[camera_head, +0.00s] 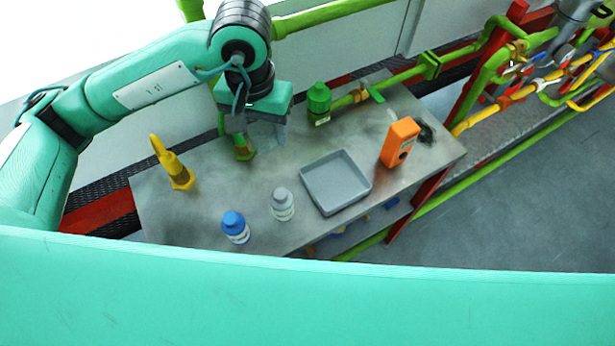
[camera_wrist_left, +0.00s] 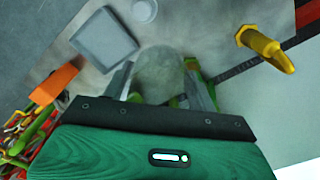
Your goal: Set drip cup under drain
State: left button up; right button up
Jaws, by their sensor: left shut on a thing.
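My left gripper (camera_head: 264,132) is over the back left part of the metal table, its fingers pointing down. In the left wrist view the gripper (camera_wrist_left: 160,92) is shut on a pale grey, see-through cup (camera_wrist_left: 160,70) between its fingers. In the head view the cup is mostly hidden by the fingers. A green pipe end (camera_head: 244,151) shows just left of and below the fingers; I cannot tell if it is the drain. It shows in part behind a finger in the left wrist view. My right gripper is not in view.
Green pipes run behind.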

pick_arm(q)
jog(key=shift+s+d+f, duration=0.15)
jog(key=shift+d, duration=0.05)
jog(key=p, duration=0.5)
send_near(275, 183)
jog(key=f, duration=0.2)
jog(key=s+f, duration=0.1)
jog(key=f, duration=0.1)
jog(key=s+f, duration=0.1)
jog(key=f, duration=0.1)
jog(key=shift+d, duration=0.25)
jog(key=shift+f, duration=0.15)
jog(key=o, duration=1.1)
jog(key=shift+c, duration=0.2)
